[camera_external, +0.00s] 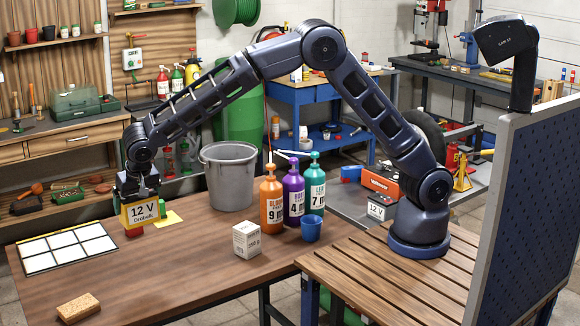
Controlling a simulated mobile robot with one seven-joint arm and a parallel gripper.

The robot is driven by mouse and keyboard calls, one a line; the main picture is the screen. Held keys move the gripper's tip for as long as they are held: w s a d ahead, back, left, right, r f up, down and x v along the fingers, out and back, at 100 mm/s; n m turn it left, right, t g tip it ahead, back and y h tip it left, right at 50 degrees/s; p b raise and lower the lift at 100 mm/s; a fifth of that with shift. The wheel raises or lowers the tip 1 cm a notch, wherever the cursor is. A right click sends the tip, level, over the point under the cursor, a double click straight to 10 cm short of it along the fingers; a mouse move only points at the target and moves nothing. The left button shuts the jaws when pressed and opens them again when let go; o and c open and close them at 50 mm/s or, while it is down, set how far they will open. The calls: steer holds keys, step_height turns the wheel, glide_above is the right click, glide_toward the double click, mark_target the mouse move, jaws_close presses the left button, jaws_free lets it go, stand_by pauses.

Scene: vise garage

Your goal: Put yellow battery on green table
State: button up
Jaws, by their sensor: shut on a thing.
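The yellow battery (143,212) carries a white "12 V" label. My gripper (138,193) is above it at the left and is shut on its top. The battery is close over the brown wooden table (190,275); I cannot tell whether it touches anything below. A small red object (134,232) shows right under its lower left edge. The fingertips are small and partly hidden by the battery. I see no table with a clearly green top.
A grey bucket (229,178), pump bottles in orange (272,205), purple (293,195) and teal (314,190), a blue cup (311,229) and a white box (246,239) stand right of the battery. A white-squared panel (68,248) and a cork-coloured block (78,308) lie left. The front middle is clear.

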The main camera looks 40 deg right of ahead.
steer(key=shift+r, duration=0.55)
steer(key=shift+r, duration=0.1)
